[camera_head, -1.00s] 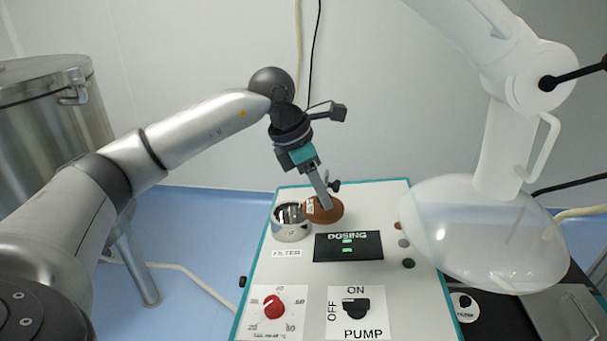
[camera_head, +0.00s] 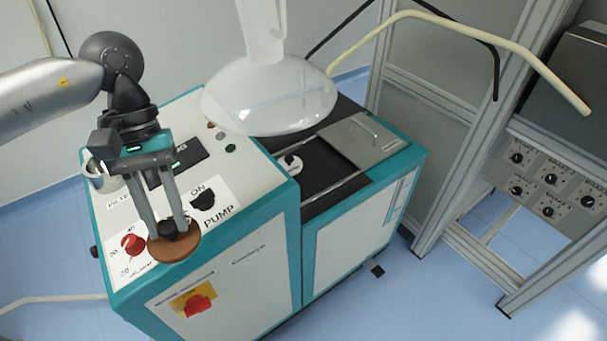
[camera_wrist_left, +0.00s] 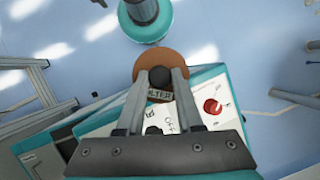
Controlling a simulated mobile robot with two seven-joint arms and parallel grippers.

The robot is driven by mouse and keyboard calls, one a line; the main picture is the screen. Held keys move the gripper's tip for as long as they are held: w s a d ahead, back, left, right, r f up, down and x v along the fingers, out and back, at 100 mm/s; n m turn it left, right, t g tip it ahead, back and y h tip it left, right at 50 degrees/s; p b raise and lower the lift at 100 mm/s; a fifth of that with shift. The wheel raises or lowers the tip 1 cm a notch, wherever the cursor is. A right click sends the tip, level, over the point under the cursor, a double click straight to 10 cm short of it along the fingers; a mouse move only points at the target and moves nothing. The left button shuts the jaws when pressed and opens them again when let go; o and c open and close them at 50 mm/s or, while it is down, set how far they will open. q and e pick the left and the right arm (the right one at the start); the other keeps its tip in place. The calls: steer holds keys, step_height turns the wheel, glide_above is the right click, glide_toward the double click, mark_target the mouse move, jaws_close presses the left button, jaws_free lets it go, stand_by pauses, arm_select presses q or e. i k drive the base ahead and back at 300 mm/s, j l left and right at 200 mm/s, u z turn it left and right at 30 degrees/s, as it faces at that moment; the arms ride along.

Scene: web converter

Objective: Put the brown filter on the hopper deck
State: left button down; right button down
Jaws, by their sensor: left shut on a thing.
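The brown filter (camera_head: 176,249) is a round brown disc with a black knob. My left gripper (camera_head: 170,228) is shut on the knob and holds the disc above the front edge of the machine's control panel. In the left wrist view, the filter (camera_wrist_left: 162,56) lies at the fingertips, with a "FILTER" label partly between the fingers. A black deck (camera_head: 318,200) on the machine's lower right section appears to be the hopper deck. A small white disc with a black knob (camera_head: 288,163) lies on it. My right gripper is not in view.
A clear dome (camera_head: 270,95) on a white arm hangs over the panel's back right, near the deck. A metal lid with a handle (camera_head: 362,140) covers the deck's right part. A frame post (camera_head: 480,130) rises at right.

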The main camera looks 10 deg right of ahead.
mark_target(320, 173)
steer(key=i+l, duration=0.15)
steer(key=l, duration=0.25)
steer(key=i+l+u, duration=0.15)
steer(key=l, duration=0.25)
steer(key=i+l, duration=0.15)
steer(key=l, duration=0.25)
steer(key=i+l+u, duration=0.15)
steer(key=l, duration=0.25)
steer(key=i+l, duration=0.1)
steer(key=l, duration=0.3)
steer(key=i+l+u, duration=0.15)
steer(key=l, duration=0.7)
steer(key=i+u, duration=0.05)
